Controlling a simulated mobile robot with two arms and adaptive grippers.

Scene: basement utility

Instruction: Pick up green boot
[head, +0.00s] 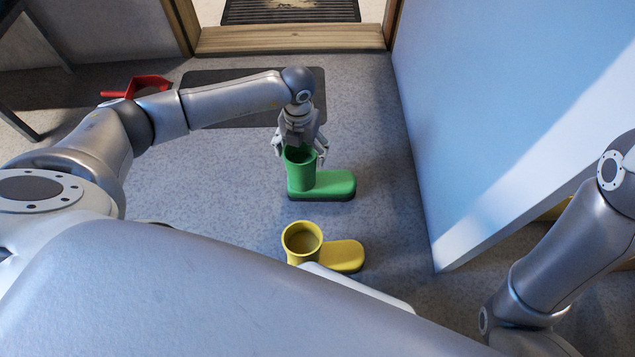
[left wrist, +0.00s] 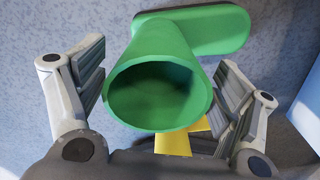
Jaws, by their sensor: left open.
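The green boot (head: 325,184) stands upright on the grey carpet in the head view, its toe pointing right. My left gripper (head: 300,156) is over the boot's shaft, pointing down, with a finger on either side of the shaft. In the left wrist view the green boot (left wrist: 160,92) has its round opening between the two open fingers of the left gripper (left wrist: 158,88). A gap shows between each finger and the shaft. My right arm comes in at the right of the head view, but its gripper is not seen.
A yellow boot (head: 343,254) stands on the carpet just nearer than the green one. A red object (head: 137,87) lies at the left by a dark mat (head: 225,112). A white-blue panel (head: 490,130) stands at the right. A doorway with a wooden sill (head: 290,38) is behind.

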